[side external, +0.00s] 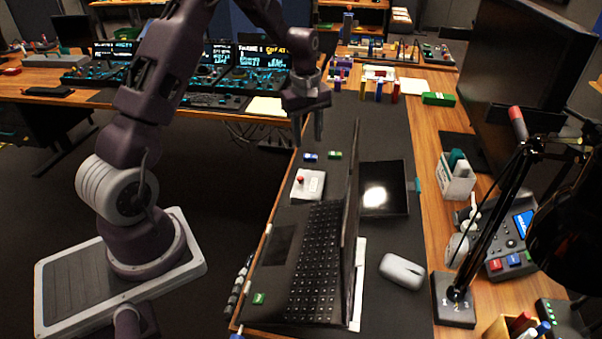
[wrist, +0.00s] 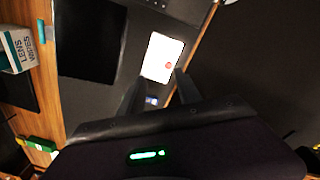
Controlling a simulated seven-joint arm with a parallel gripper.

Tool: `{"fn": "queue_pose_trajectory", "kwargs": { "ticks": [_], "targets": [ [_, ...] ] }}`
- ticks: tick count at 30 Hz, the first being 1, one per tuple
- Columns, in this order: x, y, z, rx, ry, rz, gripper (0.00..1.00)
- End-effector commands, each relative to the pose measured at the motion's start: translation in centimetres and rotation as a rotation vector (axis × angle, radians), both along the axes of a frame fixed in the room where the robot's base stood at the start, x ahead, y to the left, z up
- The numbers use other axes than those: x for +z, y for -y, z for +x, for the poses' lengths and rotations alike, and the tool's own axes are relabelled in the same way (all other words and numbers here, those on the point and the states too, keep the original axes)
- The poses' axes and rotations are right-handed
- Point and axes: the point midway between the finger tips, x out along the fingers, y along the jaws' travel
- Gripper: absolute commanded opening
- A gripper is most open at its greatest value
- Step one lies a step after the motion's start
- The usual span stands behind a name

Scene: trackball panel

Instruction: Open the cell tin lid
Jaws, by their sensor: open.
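A small pale box (side external: 308,184) with a red knob on top sits on the dark mat, behind the open laptop. It looks like the cell tin, but I cannot be sure; its top appears closed. In the wrist view the pale box (wrist: 162,57) lies beyond my fingertips. My gripper (side external: 309,134) is open, empty and pointing down above the mat, on the far side of the box and apart from it. Its two fingers also show in the wrist view (wrist: 158,92). A small blue block (side external: 311,157) and a green block (side external: 335,155) lie beneath and near the gripper.
The open laptop (side external: 315,262) stands close to the box, its screen upright. A flat black panel (side external: 397,205) lies to the right. A mouse (side external: 403,271), a lamp (side external: 453,301) and a monitor (side external: 528,90) are farther right. The mat (side external: 388,130) has free room.

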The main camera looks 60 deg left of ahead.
Motion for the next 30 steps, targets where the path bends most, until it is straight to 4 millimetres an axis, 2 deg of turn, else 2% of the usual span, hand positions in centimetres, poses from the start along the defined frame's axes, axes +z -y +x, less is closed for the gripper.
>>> {"fn": "queue_pose_trajectory", "kwargs": {
  "ticks": [1, 3, 7, 15, 20, 27, 30],
  "targets": [
    [-2.9, -1.4, 0.2, 0.068, -0.027, -0.012, 0.41],
    [-5.9, -2.8, 0.2, 0.147, -0.048, -0.023, 0.41],
    [-8.5, -3.9, 0.1, 0.211, -0.065, -0.029, 0.41],
    [-13.5, -3.8, 0.1, 0.212, -0.067, -0.031, 0.41],
    [-15.1, -3.8, 0.1, 0.211, -0.066, -0.030, 0.41],
    [-15.3, -3.8, 0.1, 0.209, -0.065, -0.029, 0.41],
    [-15.3, -3.8, 0.1, 0.209, -0.065, -0.029, 0.23]
  ]
}}
